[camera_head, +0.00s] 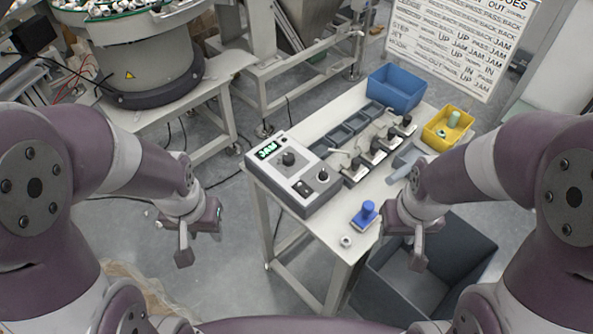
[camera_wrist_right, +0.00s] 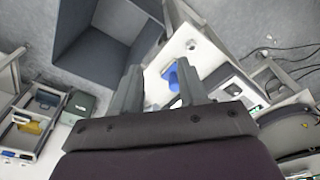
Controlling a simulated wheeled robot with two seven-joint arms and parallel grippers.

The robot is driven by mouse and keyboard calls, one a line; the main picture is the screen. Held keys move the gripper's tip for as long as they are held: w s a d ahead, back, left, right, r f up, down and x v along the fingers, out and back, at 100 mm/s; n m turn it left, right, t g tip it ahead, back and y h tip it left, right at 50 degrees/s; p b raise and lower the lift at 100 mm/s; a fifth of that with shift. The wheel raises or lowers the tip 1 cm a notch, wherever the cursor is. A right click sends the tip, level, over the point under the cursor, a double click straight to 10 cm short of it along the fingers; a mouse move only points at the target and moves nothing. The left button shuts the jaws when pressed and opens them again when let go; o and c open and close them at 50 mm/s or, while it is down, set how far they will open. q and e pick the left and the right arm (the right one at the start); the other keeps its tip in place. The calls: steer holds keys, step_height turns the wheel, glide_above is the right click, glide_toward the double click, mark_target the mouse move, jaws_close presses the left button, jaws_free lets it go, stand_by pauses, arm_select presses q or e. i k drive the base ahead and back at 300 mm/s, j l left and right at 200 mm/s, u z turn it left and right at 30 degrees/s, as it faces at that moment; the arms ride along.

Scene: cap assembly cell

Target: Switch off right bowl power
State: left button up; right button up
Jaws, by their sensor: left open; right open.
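The control box (camera_head: 295,172) sits at the near left end of the white table, with a lit green display, black knobs and a small dark switch (camera_head: 303,187) on its panel. Which bowl each control belongs to is too small to read. My left gripper (camera_head: 184,245) hangs open and empty over the floor, left of the table and apart from the box. My right gripper (camera_head: 417,248) is open and empty near the table's right edge, over the grey bin. In the right wrist view its two fingers (camera_wrist_right: 162,88) are apart, with nothing held between them.
A blue-topped part (camera_head: 367,213) and a small ring (camera_head: 346,241) stand at the table's near end. A row of black-knobbed units (camera_head: 379,147), a blue bin (camera_head: 396,88) and a yellow bin (camera_head: 447,128) lie further back. A large grey bin (camera_head: 471,243) stands on the floor at right.

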mark_target(300, 187)
steer(key=i+j+u, duration=0.15)
steer(key=u, duration=0.25)
steer(key=i+u, duration=0.35)
steer(key=k+j, duration=0.05)
steer(key=k, duration=0.05)
